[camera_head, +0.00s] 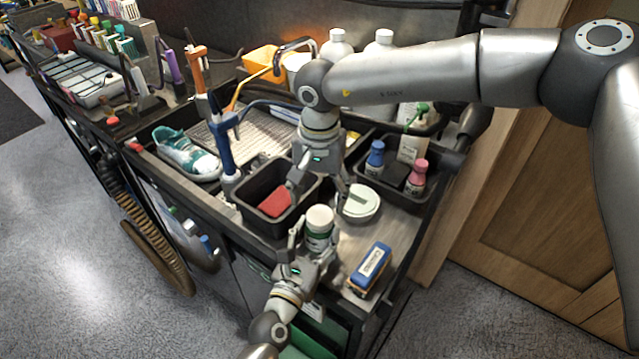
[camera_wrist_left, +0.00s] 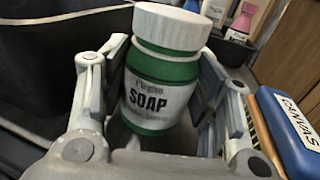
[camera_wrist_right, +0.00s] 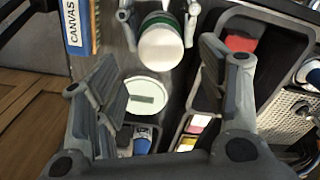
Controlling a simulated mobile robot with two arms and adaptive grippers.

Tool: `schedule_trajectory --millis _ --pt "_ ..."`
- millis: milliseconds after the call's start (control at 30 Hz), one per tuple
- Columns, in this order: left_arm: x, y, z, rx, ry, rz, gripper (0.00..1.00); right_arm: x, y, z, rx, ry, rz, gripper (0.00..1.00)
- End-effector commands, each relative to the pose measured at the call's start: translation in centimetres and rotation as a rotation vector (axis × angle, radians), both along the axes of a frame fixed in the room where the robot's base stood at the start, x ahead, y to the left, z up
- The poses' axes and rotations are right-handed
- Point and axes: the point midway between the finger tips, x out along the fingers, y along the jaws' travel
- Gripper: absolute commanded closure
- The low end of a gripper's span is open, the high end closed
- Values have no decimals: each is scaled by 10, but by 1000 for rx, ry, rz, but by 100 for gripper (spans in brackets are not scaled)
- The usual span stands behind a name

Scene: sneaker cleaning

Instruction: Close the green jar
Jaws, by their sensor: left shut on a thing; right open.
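The green jar (camera_wrist_left: 160,95) has a white label reading SOAP and stands upright between the fingers of my left gripper (camera_head: 315,238), which is shut on it. A white lid (camera_wrist_left: 172,27) sits on top of the jar and looks level; I cannot tell how tight it is. In the head view the jar's lid (camera_head: 320,217) shows just below my right gripper (camera_head: 317,196). My right gripper is open and empty above the jar. In the right wrist view the lid (camera_wrist_right: 160,50) lies between its spread fingers, apart from them.
A round white container (camera_head: 358,204) stands close to the right of the jar. A blue CANVAS brush (camera_head: 371,262) lies on the right. A black bin (camera_head: 253,222) with a red item is on the left. A tray of small bottles (camera_head: 376,158) is behind.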

Motion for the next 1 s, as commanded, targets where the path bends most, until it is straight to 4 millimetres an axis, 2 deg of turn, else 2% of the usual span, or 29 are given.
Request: schedule_trajectory --millis 200,333,500,767,1000 --pt "0 0 -1 1 2 -1 100 -1 0 -36 -1 2 1 34" --pt "0 0 -1 1 2 -1 100 0 0 -50 -1 1 0 34" --pt "0 0 -1 1 2 -1 100 0 0 -58 0 1 0 34" --pt "0 0 -1 1 2 -1 100 0 0 -59 0 1 0 34" --pt "0 0 -1 1 2 -1 100 0 0 -58 0 1 0 65"
